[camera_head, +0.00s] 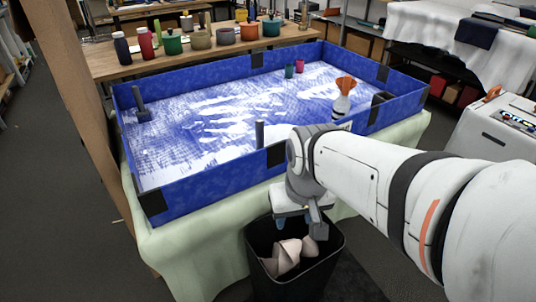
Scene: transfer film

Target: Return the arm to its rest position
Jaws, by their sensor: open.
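My arm reaches in from the right, and my gripper (300,228) hangs at its end, pointing down over the black bin (328,258). The gripper is open, with no object seen between its fingers. Pale crumpled pieces (287,254) lie inside the bin just below it. I cannot tell from this view how far the fingers are above the bin's contents.
A blue-walled tray (215,183) with a white and blue floor stands on a cloth-covered table (190,240) behind the bin. A bottle with an orange top (342,100) stands in it. Pots line a wooden bench (105,62) behind. A white cabinet (485,130) stands right.

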